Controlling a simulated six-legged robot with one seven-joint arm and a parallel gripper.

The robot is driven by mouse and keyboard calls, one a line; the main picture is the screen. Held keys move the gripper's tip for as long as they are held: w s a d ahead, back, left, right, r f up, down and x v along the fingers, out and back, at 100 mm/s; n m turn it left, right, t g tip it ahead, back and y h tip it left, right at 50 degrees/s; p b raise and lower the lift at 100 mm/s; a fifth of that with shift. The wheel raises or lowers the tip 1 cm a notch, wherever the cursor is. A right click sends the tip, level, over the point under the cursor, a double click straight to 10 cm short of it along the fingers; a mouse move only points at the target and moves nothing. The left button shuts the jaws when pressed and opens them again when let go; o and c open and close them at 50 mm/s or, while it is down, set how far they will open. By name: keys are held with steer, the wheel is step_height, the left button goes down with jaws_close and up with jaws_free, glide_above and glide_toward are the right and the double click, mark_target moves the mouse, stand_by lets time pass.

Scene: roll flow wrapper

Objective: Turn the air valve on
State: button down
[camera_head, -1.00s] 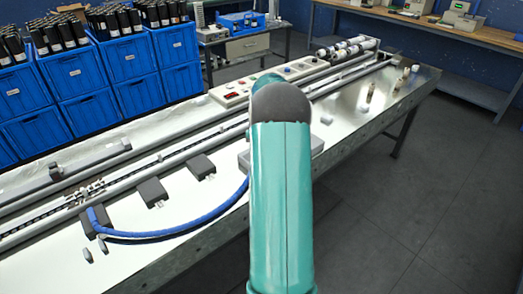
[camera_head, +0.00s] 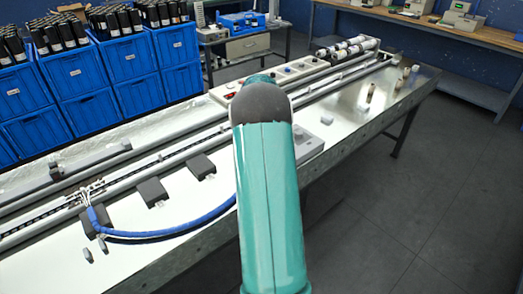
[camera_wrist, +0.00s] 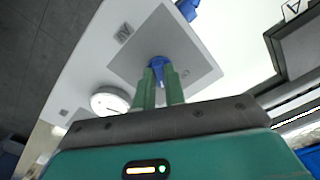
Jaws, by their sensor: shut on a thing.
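The air valve shows in the wrist view as a blue handle (camera_wrist: 157,62) on a grey square plate (camera_wrist: 195,48). The plate is set on a pale panel. My gripper (camera_wrist: 159,72) has its two green fingers closed around the blue handle, one on each side. The fingers hide part of the handle. In the head view my teal arm covers the gripper and the valve, so neither shows there.
A round white gauge or knob (camera_wrist: 110,101) sits beside the plate. The metal bench (camera_head: 340,140) carries a blue hose (camera_head: 185,228) and dark blocks (camera_head: 152,192). Blue crates (camera_head: 85,95) stand behind at left. The floor (camera_head: 420,200) at right is clear.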

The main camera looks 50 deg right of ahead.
stand_by(0.4)
steer(key=c, duration=1.5)
jaws_free()
steer(key=shift+o, duration=0.2)
step_height(320, 180, up, 14)
